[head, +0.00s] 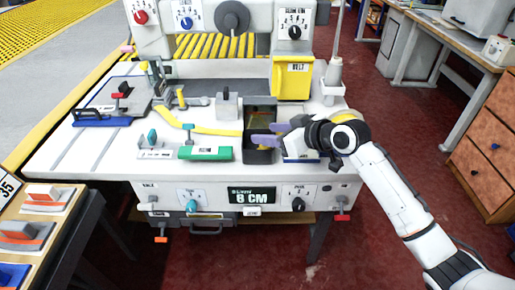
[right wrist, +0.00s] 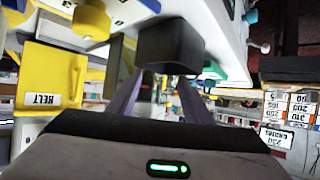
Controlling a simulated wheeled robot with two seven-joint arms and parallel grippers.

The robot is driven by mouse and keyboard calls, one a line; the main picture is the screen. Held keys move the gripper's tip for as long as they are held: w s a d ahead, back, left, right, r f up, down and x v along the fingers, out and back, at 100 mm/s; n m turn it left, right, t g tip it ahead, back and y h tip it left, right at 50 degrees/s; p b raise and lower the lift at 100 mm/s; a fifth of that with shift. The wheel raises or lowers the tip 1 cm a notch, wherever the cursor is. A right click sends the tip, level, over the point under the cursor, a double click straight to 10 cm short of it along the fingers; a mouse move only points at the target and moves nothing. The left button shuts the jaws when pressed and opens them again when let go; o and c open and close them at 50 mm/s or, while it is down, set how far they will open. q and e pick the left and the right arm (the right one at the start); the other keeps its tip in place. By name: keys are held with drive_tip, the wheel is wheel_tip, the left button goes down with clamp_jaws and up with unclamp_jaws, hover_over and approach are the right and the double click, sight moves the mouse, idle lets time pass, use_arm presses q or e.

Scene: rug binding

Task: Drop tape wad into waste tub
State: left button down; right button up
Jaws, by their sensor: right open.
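A dark open tub (head: 260,109), which I take for the waste tub, stands on the white machine top right of centre. An olive-yellow patch (head: 261,124) shows inside it; I cannot tell whether this is the tape wad. My right gripper (head: 262,134) reaches in from the right, its two purple fingers apart across the tub's opening. In the right wrist view, the fingers (right wrist: 160,82) are spread with nothing visible between them, and a dark box shape (right wrist: 170,45) is just beyond their tips. My left gripper is not in view.
A yellow bin (head: 293,80) with a label stands behind the tub. A yellow strip (head: 205,129), a green block (head: 205,153) and a grey block with a post (head: 227,106) lie left of it. A wooden drawer cabinet (head: 485,150) stands at the right, beyond open red floor.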

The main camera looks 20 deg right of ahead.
drive_tip(key=v, duration=1)
drive_tip(key=shift+s, duration=0.15)
drive_tip(key=s+a+f+m+g+h, duration=0.1)
drive_tip(key=s+a+f+g+h, duration=0.2)
drive_tip(key=s+f, duration=1.1)
drive_tip(key=s+f+m+g+h, duration=0.3)
drive_tip(key=s+f+g, duration=0.15)
drive_tip(key=s, duration=1.05)
drive_tip(key=w+a+f+t+y, duration=0.1)
drive_tip(key=a+f+t, duration=0.1)
drive_tip(key=f, duration=0.4)
drive_tip(key=w+a+f+t+y, duration=0.1)
drive_tip(key=w+a+f+t, duration=0.1)
drive_tip(key=f, duration=0.5)
drive_tip(key=shift+a+t, duration=0.2)
drive_tip(key=shift+t, duration=0.55)
